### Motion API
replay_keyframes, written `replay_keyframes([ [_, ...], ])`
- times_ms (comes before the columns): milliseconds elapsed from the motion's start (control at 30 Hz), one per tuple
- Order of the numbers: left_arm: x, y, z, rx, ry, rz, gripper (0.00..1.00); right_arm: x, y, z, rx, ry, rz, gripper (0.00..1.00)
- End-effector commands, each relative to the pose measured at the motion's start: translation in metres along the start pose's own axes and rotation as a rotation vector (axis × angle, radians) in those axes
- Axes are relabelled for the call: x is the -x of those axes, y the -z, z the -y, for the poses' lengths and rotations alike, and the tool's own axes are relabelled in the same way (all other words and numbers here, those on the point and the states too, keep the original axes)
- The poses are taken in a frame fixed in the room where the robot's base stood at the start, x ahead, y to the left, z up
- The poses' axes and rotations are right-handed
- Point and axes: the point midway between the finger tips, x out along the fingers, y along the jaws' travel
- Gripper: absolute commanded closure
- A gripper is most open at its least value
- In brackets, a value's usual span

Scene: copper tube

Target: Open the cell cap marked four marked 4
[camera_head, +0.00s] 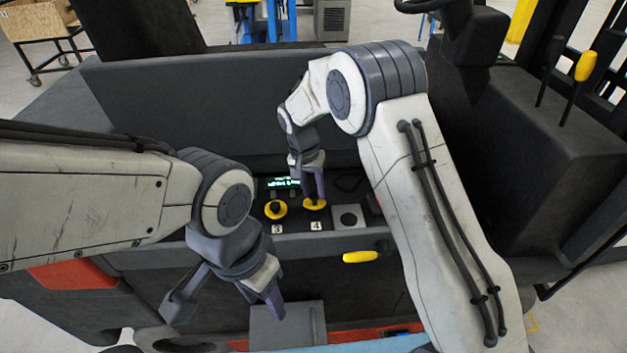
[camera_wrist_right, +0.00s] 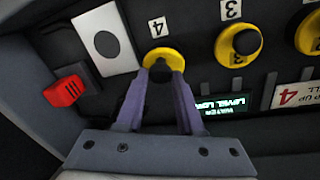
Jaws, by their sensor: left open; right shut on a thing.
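The cell cap marked 4 is a yellow ring with a dark knob, and it shows in the head view (camera_head: 315,205) above the white "4" label (camera_head: 316,226). In the right wrist view the cap (camera_wrist_right: 163,54) lies at the fingertips, next to its "4" label (camera_wrist_right: 157,27). My right gripper (camera_head: 314,196) is shut on the dark knob of this cap; its fingers (camera_wrist_right: 162,72) partly hide the knob. My left gripper (camera_head: 275,300) is open and empty, hanging low at the left in front of the box's front wall.
Cap 3 (camera_head: 275,209) sits left of cap 4. A white plate with a dark round spot (camera_head: 349,217) and a red connector (camera_wrist_right: 62,92) lie on the other side. A lit display (camera_wrist_right: 222,104) is close to my right fingers. A yellow handle (camera_head: 360,257) is on the front wall.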

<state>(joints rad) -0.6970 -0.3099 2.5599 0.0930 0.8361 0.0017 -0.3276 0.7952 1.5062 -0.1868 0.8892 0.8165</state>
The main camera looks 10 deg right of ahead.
Motion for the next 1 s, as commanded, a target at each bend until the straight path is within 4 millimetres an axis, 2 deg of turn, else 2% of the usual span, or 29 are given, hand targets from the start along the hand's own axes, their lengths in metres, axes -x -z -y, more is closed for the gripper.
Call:
replay_keyframes([
  [33,0.017,0.001,-0.001,-0.001,0.0,0.0,0.5,0.009,0.005,0.001,0.003,-0.007,0.024,1.0],
  [200,0.028,0.002,-0.002,-0.004,0.0,0.0,0.5,0.007,0.01,0.002,0.016,-0.035,0.097,1.0],
  [667,0.03,0.002,-0.002,-0.005,0.0,0.0,0.5,0.006,0.011,0.004,0.022,-0.043,0.126,1.0],
  [700,0.03,0.002,-0.002,-0.005,0.0,0.0,0.5,0.006,0.011,0.004,0.022,-0.043,0.125,0.48],
  [733,0.03,0.002,-0.002,-0.005,0.0,0.0,0.5,0.005,0.011,0.003,0.022,-0.044,0.126,0.37],
  [767,0.03,0.002,-0.002,-0.005,0.0,0.0,0.5,0.005,0.011,0.003,0.022,-0.044,0.126,0.34],
  [1000,0.03,0.002,-0.002,-0.005,0.0,0.0,0.5,0.005,0.01,0.003,0.022,-0.046,0.128,0.34],
])
